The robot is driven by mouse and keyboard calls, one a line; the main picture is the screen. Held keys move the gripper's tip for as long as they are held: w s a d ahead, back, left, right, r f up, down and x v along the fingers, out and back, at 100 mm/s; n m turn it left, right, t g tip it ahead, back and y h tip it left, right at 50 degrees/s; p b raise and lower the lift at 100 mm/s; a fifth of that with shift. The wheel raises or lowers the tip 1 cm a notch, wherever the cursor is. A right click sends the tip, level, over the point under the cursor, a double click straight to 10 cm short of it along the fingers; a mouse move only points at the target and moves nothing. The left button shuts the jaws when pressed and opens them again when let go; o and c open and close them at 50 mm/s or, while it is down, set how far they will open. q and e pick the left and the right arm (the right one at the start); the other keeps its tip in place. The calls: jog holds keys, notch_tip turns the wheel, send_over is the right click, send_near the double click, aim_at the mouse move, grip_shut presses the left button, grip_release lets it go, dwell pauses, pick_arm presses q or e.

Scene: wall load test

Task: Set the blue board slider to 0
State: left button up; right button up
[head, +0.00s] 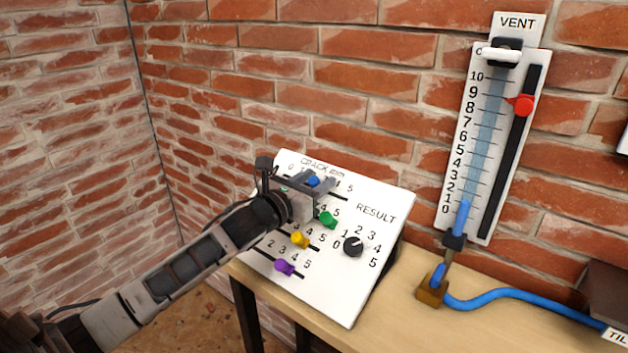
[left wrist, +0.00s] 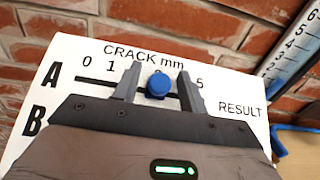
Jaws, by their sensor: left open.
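The white board (head: 335,290) stands tilted on the table, with slider rows and a 0 to 5 scale under "CRACK mm". The blue slider (head: 312,181) is in the top row, and it also shows in the left wrist view (left wrist: 158,85), right of the 1 and left of the 5. The numbers between are hidden by my gripper. My left gripper (left wrist: 160,70) is open, with one finger on each side of the blue knob and visible gaps. In the head view my left gripper (head: 304,182) covers part of the upper rows. My right gripper is not in view.
Below are the green slider (head: 328,219), yellow slider (head: 300,240), purple slider (head: 285,267) and a black dial (head: 353,247). A vent gauge (head: 490,140) with a red pointer (head: 522,104) hangs on the brick wall. A blue hose (head: 520,297) lies on the table (head: 395,318).

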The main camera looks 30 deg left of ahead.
pick_arm(q)
jog(key=shift+c, duration=0.3)
grip_shut()
jog(key=b, duration=0.1)
send_near(293, 159)
jog(key=w, duration=0.2)
jog(key=w+d, duration=0.1)
jog(key=w, duration=0.1)
jog(key=shift+w+d, duration=0.1)
jog(key=shift+w, duration=0.2)
jog(key=shift+a, duration=0.3)
jog(key=shift+r, duration=0.15)
jog(key=shift+a, duration=0.1)
jog(key=shift+o, duration=0.3)
grip_release()
jog(key=shift+s, duration=0.1)
